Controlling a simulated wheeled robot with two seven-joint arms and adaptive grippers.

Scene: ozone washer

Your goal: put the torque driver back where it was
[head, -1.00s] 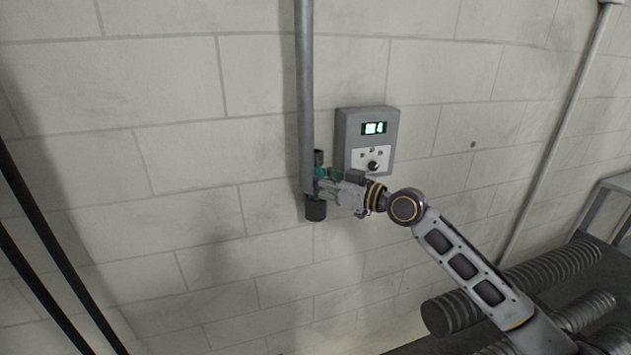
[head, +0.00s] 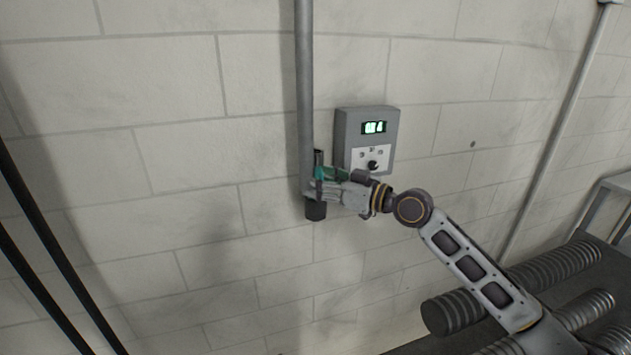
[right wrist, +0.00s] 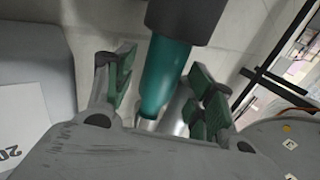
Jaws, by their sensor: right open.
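In the right wrist view the driver (right wrist: 165,75) passes between the green-padded fingers of my right gripper (right wrist: 164,90). The fingers stand apart on either side of it, with a visible gap. Whether anything supports the driver at the pipe is hidden. My left gripper is not in view.
A grey control box (head: 366,140) with a lit green display and a knob is on the block wall just right of the gripper. The vertical pipe (head: 305,90) runs down beside it. Ribbed cylinders (head: 510,290) lie at the lower right.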

